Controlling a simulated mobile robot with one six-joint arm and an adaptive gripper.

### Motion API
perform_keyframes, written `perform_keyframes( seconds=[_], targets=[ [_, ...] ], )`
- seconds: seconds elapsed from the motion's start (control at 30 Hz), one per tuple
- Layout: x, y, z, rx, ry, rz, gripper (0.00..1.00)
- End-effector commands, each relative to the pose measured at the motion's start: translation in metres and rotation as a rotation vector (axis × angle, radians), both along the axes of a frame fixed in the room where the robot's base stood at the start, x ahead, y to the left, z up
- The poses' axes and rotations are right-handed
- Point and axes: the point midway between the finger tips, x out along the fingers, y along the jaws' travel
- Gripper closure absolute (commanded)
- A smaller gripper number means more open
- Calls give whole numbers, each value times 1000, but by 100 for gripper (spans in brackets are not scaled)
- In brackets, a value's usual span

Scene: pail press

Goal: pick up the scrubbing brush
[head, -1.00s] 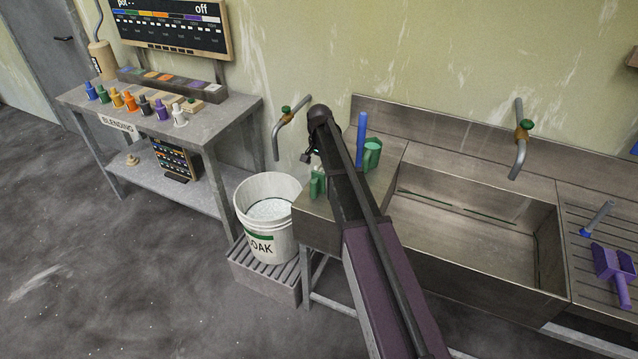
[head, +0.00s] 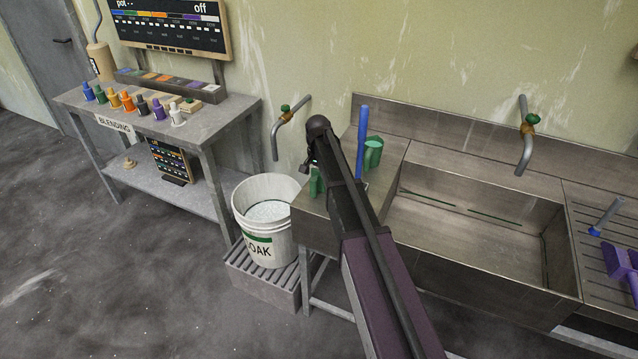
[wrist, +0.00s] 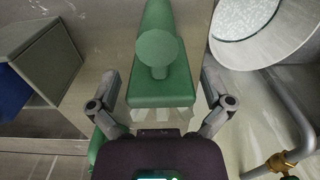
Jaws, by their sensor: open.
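The scrubbing brush (wrist: 163,75) has a green body with a round knob, and pale bristles show at its near end in the wrist view. In the head view the brush (head: 315,184) is a small green shape on the left ledge of the sink, partly hidden by my arm. My gripper (wrist: 160,82) is open, with one finger on each side of the brush and gaps visible between. In the head view my gripper (head: 309,164) is mostly hidden behind my own arm, just above the ledge.
A white pail (head: 265,222) of pale contents stands left of the ledge. A green vessel (head: 373,152) and an upright blue handle (head: 362,142) stand close on the right. A tap (head: 289,126) rises behind. The sink basin (head: 470,245) is empty.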

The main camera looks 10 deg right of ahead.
Motion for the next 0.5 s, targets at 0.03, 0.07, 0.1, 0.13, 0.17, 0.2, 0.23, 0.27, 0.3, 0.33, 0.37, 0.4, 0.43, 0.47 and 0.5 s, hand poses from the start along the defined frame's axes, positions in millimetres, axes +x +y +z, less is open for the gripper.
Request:
perform_keyframes(
  seconds=[0.03, 0.07, 0.1, 0.13, 0.17, 0.2, 0.23, 0.27, 0.3, 0.33, 0.37, 0.4, 0.43, 0.47, 0.5],
  targets=[
    [0, 0, 0, 0, 0, 0, 0],
    [0, 0, 0, 0, 0, 0, 0],
    [0, 0, 0, 0, 0, 0, 0],
    [0, 0, 0, 0, 0, 0, 0],
    [0, 0, 0, 0, 0, 0, 0],
    [0, 0, 0, 0, 0, 0, 0],
    [0, 0, 0, 0, 0, 0, 0],
    [0, 0, 0, 0, 0, 0, 0],
    [0, 0, 0, 0, 0, 0, 0],
    [0, 0, 0, 0, 0, 0, 0],
    [0, 0, 0, 0, 0, 0, 0],
    [0, 0, 0, 0, 0, 0, 0],
    [0, 0, 0, 0, 0, 0, 0],
    [0, 0, 0, 0, 0, 0, 3],
    [0, 0, 0, 0, 0, 0, 15]
  ],
)
